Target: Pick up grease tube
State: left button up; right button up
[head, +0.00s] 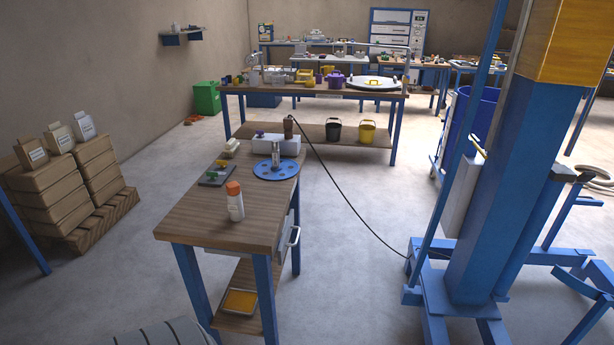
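A white tube with an orange cap (235,203), which looks like the grease tube, stands upright near the front edge of the wooden workbench (205,222). Its label is too small to read. Neither of my grippers shows in the head view, and nothing is touching the tube.
Behind the tube are a dark tray (216,174) with small green and yellow parts, a blue disc (277,170) with holes, and a white box (276,143). A large blue machine column (505,180) stands at right. Concrete floor (335,270) lies between, crossed by a black cable.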

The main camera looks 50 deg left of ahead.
aim_at(235, 207)
jog(key=u, duration=0.05)
jog(key=i, duration=1.05)
jog(key=u, duration=1.3)
jog(key=i, duration=0.6)
jog(key=u, duration=0.65)
